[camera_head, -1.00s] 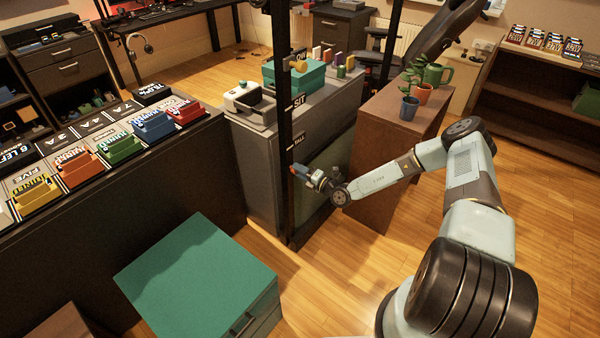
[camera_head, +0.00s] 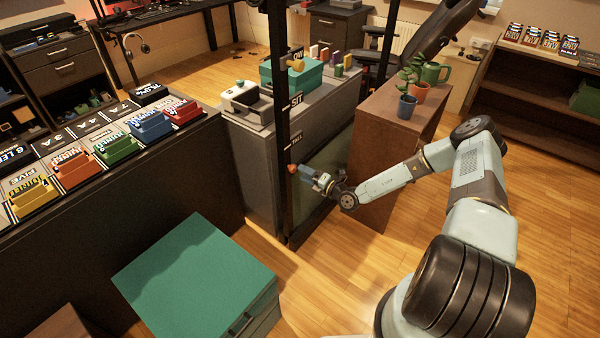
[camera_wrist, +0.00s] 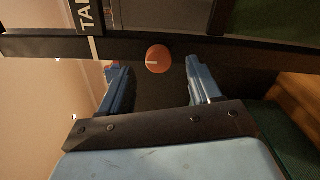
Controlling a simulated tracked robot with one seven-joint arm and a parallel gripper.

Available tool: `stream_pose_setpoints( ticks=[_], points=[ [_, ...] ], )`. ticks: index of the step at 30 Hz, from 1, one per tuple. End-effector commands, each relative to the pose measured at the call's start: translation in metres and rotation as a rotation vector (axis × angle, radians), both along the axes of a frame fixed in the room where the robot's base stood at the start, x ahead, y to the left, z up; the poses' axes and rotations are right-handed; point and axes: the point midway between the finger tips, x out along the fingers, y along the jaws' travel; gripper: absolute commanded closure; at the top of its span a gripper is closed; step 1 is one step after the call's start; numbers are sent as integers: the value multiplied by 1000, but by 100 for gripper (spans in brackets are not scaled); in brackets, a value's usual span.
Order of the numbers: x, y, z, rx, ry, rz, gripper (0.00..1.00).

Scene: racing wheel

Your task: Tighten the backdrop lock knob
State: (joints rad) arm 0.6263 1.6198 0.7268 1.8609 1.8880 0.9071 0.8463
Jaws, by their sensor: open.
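A round orange-red knob (camera_head: 292,168) sits on the dark upright post (camera_head: 283,205), below the TALL label. In the wrist view the knob (camera_wrist: 158,59) is a flat disc with a short white line on it. My gripper (camera_head: 309,172) is just right of the knob in the head view, apart from it. In the wrist view my gripper (camera_wrist: 157,80) is open, with one blue finger on each side of the view of the knob and nothing between the fingers.
A grey cabinet (camera_head: 250,170) stands behind the post, with a teal box (camera_head: 282,75) on top. A brown cabinet (camera_head: 385,150) with potted plants is close behind my arm. A teal-topped box (camera_head: 195,265) stands at the front left. The wooden floor in front is clear.

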Motion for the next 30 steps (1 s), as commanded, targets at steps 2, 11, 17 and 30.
stream_pose_setpoints(
  ticks=[2,11,17,30],
  points=[
    [-10,-14,0,0,1,-2,37],
    [-44,-58,0,1,1,-4,37],
    [-58,-74,-1,0,1,-3,37],
    [-62,-79,-1,2,1,-2,37]
  ],
)
